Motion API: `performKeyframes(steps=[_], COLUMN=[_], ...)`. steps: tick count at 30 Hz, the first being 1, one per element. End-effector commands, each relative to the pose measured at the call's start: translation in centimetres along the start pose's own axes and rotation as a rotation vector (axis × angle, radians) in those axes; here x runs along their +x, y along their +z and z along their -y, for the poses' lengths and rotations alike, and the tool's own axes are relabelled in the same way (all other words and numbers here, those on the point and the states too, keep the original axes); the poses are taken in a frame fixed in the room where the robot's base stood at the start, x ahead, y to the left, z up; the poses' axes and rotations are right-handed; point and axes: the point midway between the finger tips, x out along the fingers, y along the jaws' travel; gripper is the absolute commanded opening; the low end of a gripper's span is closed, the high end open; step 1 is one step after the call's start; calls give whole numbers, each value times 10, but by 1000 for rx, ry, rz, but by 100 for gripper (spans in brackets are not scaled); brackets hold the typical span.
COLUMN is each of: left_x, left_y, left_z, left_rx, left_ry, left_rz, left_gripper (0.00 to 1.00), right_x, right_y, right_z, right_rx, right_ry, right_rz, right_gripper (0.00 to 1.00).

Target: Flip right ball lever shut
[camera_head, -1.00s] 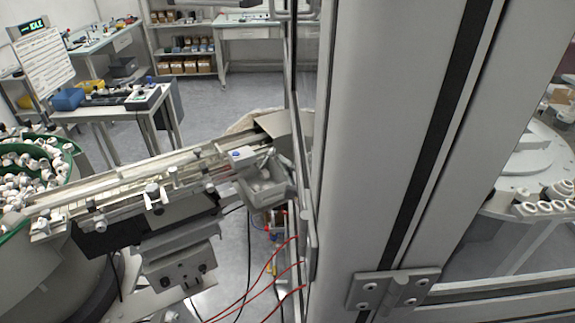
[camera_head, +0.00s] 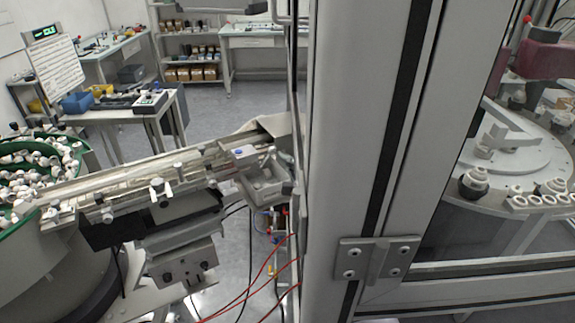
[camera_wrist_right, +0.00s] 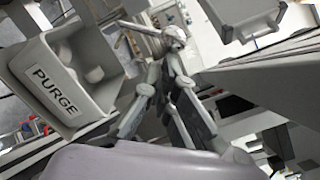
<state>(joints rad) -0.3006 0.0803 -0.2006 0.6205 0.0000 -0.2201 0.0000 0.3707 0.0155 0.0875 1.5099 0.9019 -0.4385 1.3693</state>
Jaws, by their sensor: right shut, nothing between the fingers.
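My right gripper (camera_wrist_right: 166,66) shows in the right wrist view with its two linked fingers drawn together and empty. A pale metallic round part (camera_wrist_right: 151,42) lies just beyond the fingertips; I cannot tell whether they touch it. The right ball lever cannot be picked out for sure. In the head view, white lever-like fittings (camera_head: 159,192) stand on the side of the feeder rail (camera_head: 120,184). I cannot make out my right gripper clearly against the machine there. My left gripper is not in view.
A grey bin marked PURGE (camera_wrist_right: 52,78) is close to the left of my right gripper, with pale round pieces inside. A wide grey post (camera_head: 345,150) blocks much of the head view. A green-rimmed bowl of caps (camera_head: 40,165) stands at the left. Red cables (camera_head: 245,295) hang below the rail.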

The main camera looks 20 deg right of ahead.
Motion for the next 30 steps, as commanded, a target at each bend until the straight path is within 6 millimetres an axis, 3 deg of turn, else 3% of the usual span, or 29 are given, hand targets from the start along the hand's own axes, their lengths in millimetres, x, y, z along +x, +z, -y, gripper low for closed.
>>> performKeyframes(steps=[9, 21, 30], left_x=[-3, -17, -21], left_y=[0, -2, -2], left_z=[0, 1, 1], left_rx=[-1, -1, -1], left_ry=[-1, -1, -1], left_rz=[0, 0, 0], left_gripper=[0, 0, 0], right_x=[10, 11, 11], right_y=[6, 21, 26], right_z=[8, 15, 15], right_rx=[-133, -397, -494], right_ry=[6, 21, 26], right_rz=[2, 3, 2], right_gripper=[0, 0, 0])
